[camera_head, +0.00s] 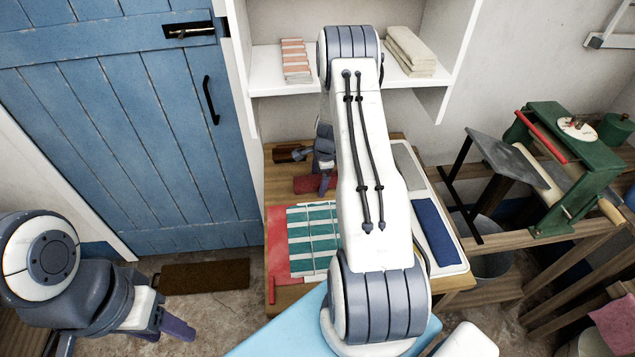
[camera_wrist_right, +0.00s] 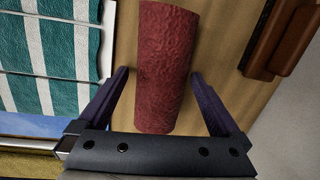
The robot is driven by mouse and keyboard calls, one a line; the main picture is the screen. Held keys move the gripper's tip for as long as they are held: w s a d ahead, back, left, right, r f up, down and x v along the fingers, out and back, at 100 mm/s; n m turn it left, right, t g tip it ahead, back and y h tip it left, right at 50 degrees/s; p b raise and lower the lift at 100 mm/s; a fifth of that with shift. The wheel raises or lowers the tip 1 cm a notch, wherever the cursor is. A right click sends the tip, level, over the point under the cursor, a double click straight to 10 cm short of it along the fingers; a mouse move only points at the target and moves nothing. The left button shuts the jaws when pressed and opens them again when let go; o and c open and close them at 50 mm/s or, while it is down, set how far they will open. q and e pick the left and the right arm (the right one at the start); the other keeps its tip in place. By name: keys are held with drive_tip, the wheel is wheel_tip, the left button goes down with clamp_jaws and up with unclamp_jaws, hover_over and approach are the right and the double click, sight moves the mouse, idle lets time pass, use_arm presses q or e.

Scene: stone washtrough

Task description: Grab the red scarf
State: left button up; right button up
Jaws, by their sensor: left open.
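A rolled dark red cloth, which looks like the red scarf (camera_head: 308,184), lies on the wooden table (camera_head: 398,137), partly behind my right gripper. In the right wrist view the scarf (camera_wrist_right: 166,60) lies lengthwise between the two purple fingers. My right gripper (camera_wrist_right: 160,76) is open, with one finger on each side of the scarf. A gap shows on the left side; the right finger is close to the scarf, and I cannot tell whether it touches. My left gripper (camera_head: 166,332) is open and empty, low at the left, away from the table.
A green-and-white striped cloth (camera_head: 312,240) lies over something red (camera_head: 278,240) on the table. Brown wooden objects (camera_head: 290,153) lie behind the scarf. A white tray (camera_head: 455,268) holds a blue cloth (camera_head: 436,232). A shelf (camera_head: 275,82) with folded cloths stands behind; a green mangle (camera_head: 565,175) is at the right.

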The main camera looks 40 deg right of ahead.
drive_tip(key=c, duration=1.4)
drive_tip(key=shift+r, duration=0.1)
